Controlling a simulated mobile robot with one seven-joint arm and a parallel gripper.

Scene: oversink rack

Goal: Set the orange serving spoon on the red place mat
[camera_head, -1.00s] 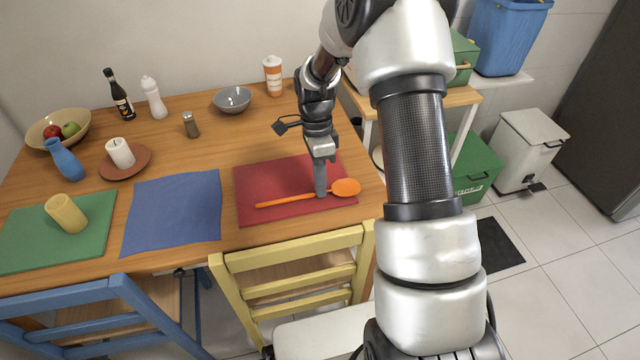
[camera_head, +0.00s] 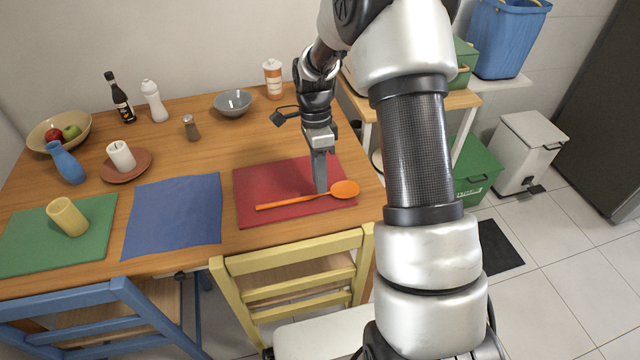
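The orange serving spoon (camera_head: 343,189) lies on the red place mat (camera_head: 262,181), its handle toward the left and its bowl toward the right edge of the mat. The spoon's bowl end reaches close to the mat's right edge. My gripper (camera_head: 320,189) points down over the mat, with its fingertips right at or just behind the spoon's handle near the bowl. Its fingers line up as one from this side, so the gap between them is hidden, and I cannot tell whether they touch the spoon.
A blue cloth mat (camera_head: 172,215) and a green mat (camera_head: 30,235) with a yellow cup (camera_head: 67,217) lie to the left. A grey bowl (camera_head: 233,102) and an orange-white bottle (camera_head: 273,78) stand behind. A yellow chair (camera_head: 295,262) is at the front edge.

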